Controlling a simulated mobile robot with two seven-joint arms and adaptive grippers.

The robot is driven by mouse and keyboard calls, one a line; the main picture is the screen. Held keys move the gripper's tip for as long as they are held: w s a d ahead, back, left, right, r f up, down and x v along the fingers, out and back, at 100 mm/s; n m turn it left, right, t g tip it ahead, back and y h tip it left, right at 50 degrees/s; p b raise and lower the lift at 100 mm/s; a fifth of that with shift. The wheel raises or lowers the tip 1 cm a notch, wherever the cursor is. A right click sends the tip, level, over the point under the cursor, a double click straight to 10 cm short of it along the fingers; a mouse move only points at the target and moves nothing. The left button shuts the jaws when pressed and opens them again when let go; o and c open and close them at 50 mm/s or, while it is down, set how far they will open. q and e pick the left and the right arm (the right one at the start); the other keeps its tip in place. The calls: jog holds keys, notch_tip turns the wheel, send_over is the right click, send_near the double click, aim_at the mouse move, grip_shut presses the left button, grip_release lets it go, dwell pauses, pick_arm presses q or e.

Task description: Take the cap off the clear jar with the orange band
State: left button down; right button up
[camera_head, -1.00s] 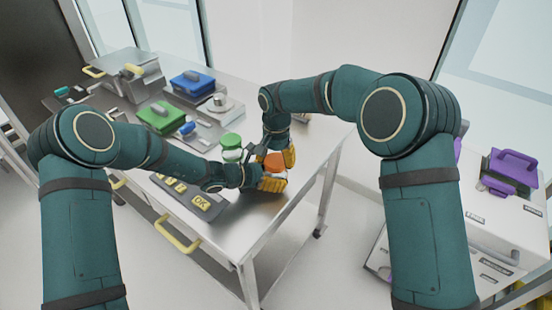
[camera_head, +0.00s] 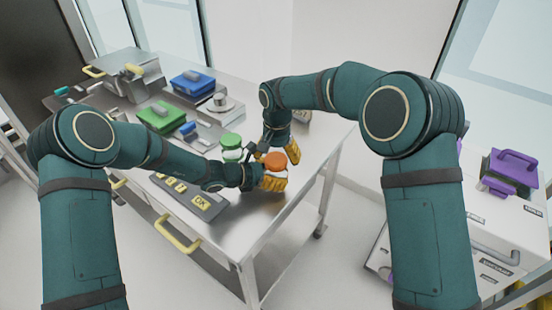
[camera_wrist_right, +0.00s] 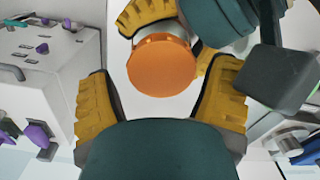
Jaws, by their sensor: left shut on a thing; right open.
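The jar's orange cap (camera_head: 275,160) faces up near the table's front right corner. In the right wrist view the cap (camera_wrist_right: 160,68) is a round orange disc, with a strip of the clear jar (camera_wrist_right: 158,38) showing behind it. The cap sits on the jar. My left gripper (camera_head: 273,183) is shut around the jar's body, below the cap. My right gripper (camera_head: 278,152) is open, its yellow fingers either side of the cap and apart from it. In the wrist view the cap lies between and beyond the right fingers (camera_wrist_right: 160,95). Most of the jar body is hidden.
A green-capped jar (camera_head: 231,142) stands close behind my left wrist. A keypad panel (camera_head: 190,196) lies at the table's front edge. Green (camera_head: 161,117) and blue (camera_head: 193,83) boxes stand further back. The table's right side (camera_head: 320,135) is mostly clear.

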notch_tip(320, 180, up, 4)
jog(key=shift+a+f, duration=0.15)
jog(key=shift+f, duration=0.05)
jog(key=shift+c, duration=0.5)
jog(key=shift+o, duration=0.9)
jog(key=shift+r, duration=0.15)
notch_tip(320, 180, up, 2)
jog(key=shift+m, duration=1.2)
jog(key=shift+s+r+m, duration=0.1)
jog(key=shift+r+m, duration=0.45)
jog(key=shift+m, duration=0.45)
jog(key=shift+f, duration=3.95)
